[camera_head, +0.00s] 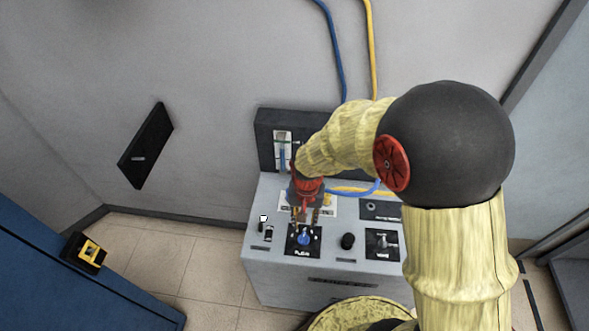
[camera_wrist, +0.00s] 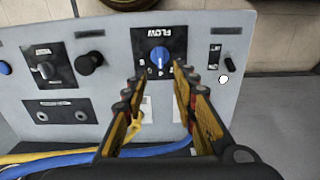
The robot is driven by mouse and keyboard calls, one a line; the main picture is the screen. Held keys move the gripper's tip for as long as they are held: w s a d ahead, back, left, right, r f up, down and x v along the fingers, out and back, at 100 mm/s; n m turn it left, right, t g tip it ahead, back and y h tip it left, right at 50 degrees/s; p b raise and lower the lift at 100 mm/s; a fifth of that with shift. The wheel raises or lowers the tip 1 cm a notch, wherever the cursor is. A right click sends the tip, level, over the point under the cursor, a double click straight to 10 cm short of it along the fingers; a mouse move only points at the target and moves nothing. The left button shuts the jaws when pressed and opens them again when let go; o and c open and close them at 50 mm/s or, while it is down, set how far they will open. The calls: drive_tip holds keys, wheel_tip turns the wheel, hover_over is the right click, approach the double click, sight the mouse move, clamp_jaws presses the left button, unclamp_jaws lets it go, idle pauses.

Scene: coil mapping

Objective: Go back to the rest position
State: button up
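My gripper (camera_head: 305,215) is above the grey control console (camera_head: 265,270), pointing down at its sloped panel. In the wrist view my gripper (camera_wrist: 155,75) is open, with its two fingers apart and nothing held between them. The blue FLOW knob (camera_wrist: 159,57) lies just beyond the fingertips. It also shows in the head view (camera_head: 304,238), right below the gripper. The pictures do not settle whether a finger touches the knob or panel. My arm hides part of the console's right side and back.
A black knob (camera_head: 348,241) and a switch plate (camera_head: 382,244) sit right of the FLOW knob. Blue (camera_head: 336,60) and yellow (camera_head: 372,50) hoses run down the wall behind. A blue surface (camera_head: 60,285) with a yellow-black object (camera_head: 86,252) stands at left. Tiled floor (camera_head: 165,262) lies between.

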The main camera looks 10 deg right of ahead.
drive_tip(key=s+d+r+n+t+b, duration=0.2)
drive_tip(key=s+r+b, duration=0.2)
drive_tip(key=r, duration=0.6)
drive_tip(key=s+d+r+n+t+b, duration=0.2)
drive_tip(key=s+d+r+t+b, duration=0.1)
drive_tip(key=s+r, duration=0.6)
wheel_tip(320, 180, up, 2)
drive_tip(key=shift+s+d+t+b, duration=0.15)
drive_tip(key=shift+d+t+b, duration=0.15)
drive_tip(key=shift+b, duration=0.15)
